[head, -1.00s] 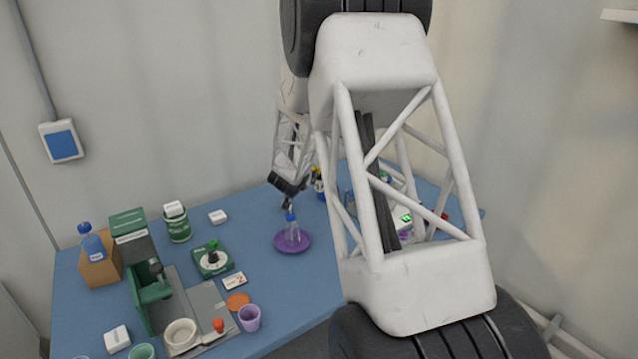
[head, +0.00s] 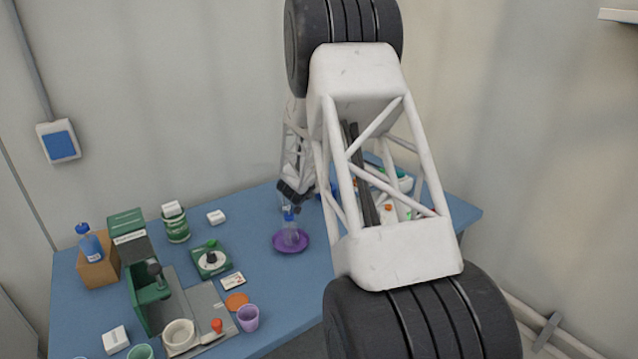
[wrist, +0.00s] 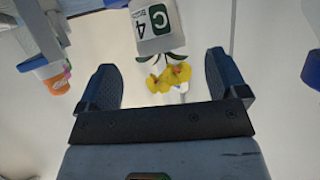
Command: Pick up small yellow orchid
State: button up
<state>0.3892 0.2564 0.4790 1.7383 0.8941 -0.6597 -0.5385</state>
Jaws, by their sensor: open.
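The small yellow orchid (wrist: 170,77) shows in the wrist view as yellow blooms with dark green leaves. My gripper (wrist: 162,62) is open, with one dark blue finger on each side of the blooms and neither visibly touching. In the head view my gripper (head: 287,202) is small and partly unclear, just above a clear blue-capped bottle (head: 290,233) on a purple saucer (head: 303,242). I cannot make out the orchid in the head view; my arm covers part of the table.
Left on the blue table (head: 290,300) are a green-and-grey stand (head: 150,295), a green device (head: 212,260), a green tin (head: 176,228) and a purple cup (head: 248,317). Items at right are partly behind my arm.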

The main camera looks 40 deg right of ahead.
jog(key=shift+x, duration=0.75)
jog(key=shift+w+d, duration=0.1)
jog(key=shift+x, duration=2.5)
jog(key=c, duration=1.1)
jog(key=shift+c, duration=0.2)
jog(key=shift+r, duration=0.1)
jog(key=shift+r, duration=4.95)
